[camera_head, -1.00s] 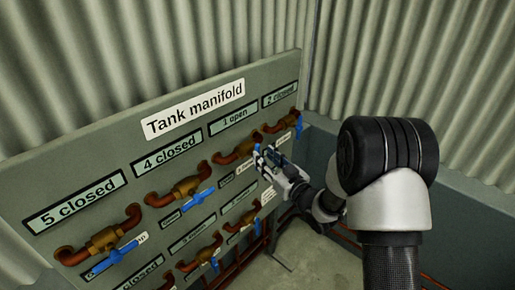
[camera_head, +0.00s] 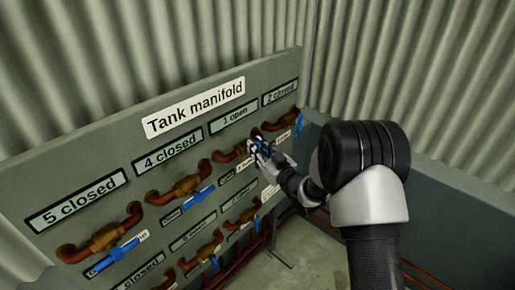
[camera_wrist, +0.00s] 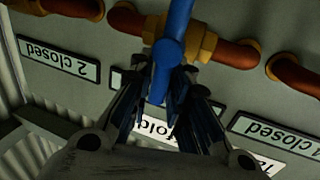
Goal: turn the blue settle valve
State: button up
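The blue valve handle (camera_wrist: 172,45) under the "1 open" sign (camera_head: 236,116) sits on a brass valve body (camera_wrist: 205,42) in a copper pipe. In the wrist view the handle runs up and down through the middle, its lower end between my fingers. My gripper (camera_wrist: 167,80) has one dark finger on each side of the handle, the tips spread apart; firm contact on both sides does not show. In the head view my gripper (camera_head: 259,147) is at this valve and hides most of its handle. The small name tags are too small to read.
The grey "Tank manifold" panel (camera_head: 110,145) carries several similar valves. Blue handles nearby are under "4 closed" (camera_head: 198,198), under "2 closed" (camera_head: 299,124) and in the lower row (camera_head: 258,224). Corrugated walls (camera_head: 420,70) stand behind. Some concrete floor (camera_head: 295,262) is free below.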

grip_shut()
jog(key=shift+f+b, duration=0.15)
jog(key=shift+b, duration=0.45)
jog(key=n+b, duration=0.1)
jog(key=b, duration=0.3)
jog(key=shift+s+a+f+n, duration=0.2)
jog(key=shift+n, duration=0.2)
jog(key=n+y+b, duration=0.1)
jog(key=n+b, duration=0.3)
jog(key=b, duration=0.3)
jog(key=s+a+f+n+y+b, duration=0.1)
jog(key=n+b, duration=0.2)
jog(key=b, duration=0.5)
jog(key=s+n+y+b, duration=0.1)
jog(key=n+b, duration=0.3)
jog(key=b, duration=0.4)
jog(key=shift+a+f+n+y, duration=0.15)
jog(key=shift+a+n+y, duration=0.05)
jog(key=shift+n+y, duration=0.1)
jog(key=o, duration=0.5)
grip_release()
